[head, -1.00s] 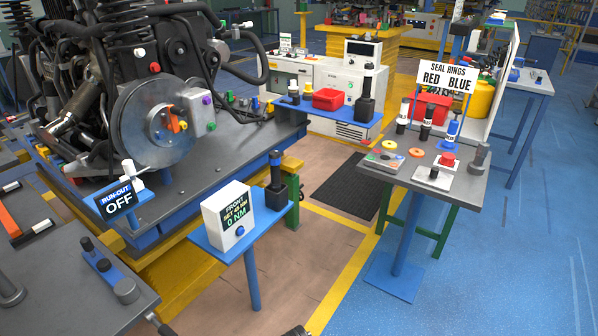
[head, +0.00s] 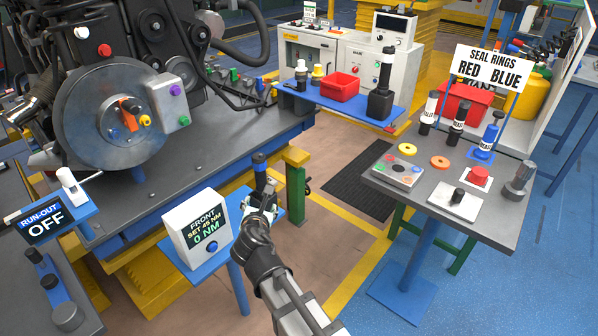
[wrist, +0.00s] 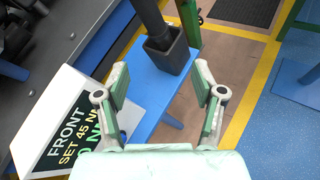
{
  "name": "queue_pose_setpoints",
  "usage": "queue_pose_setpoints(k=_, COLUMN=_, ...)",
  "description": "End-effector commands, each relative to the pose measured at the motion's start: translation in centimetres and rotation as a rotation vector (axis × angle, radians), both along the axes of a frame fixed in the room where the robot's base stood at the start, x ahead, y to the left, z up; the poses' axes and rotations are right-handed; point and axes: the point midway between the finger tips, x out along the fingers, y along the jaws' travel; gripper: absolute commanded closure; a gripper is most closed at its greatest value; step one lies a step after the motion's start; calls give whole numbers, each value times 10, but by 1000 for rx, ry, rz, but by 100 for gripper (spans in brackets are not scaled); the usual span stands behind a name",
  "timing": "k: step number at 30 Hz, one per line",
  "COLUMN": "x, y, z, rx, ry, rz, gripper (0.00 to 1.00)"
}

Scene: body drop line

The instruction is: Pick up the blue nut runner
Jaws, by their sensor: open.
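A dark tool with a blue band near its top (head: 260,168), which fits the blue nut runner, stands upright in a black square holder (wrist: 168,55) on a blue stand (wrist: 150,98). The wrist view shows its dark shaft (wrist: 150,16) rising out of the holder, its top cut off by the picture edge. My gripper (wrist: 160,90) is open and empty, its fingers apart on either side below the holder in the wrist view. In the head view my gripper (head: 262,205) partly hides the holder and the lower tool.
A white display box (head: 198,228) reading 0 NM stands left of the holder, near my left finger. A green post (head: 297,188) is close behind.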

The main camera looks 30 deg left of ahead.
Motion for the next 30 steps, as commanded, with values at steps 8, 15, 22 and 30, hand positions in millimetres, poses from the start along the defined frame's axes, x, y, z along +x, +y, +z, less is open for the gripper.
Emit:
queue_pose_setpoints(k=8, x=0, y=10, z=9, rx=-226, ry=-213, rz=162, gripper=32)
queue_pose_setpoints(k=15, x=22, y=25, z=0, rx=-249, ry=-224, rz=169, gripper=32)
queue_pose_setpoints(k=22, x=58, y=50, z=-16, rx=-247, ry=-222, rz=168, gripper=32)
queue_pose_setpoints(k=30, x=89, y=71, z=-30, rx=-247, ry=-222, rz=168, gripper=32)
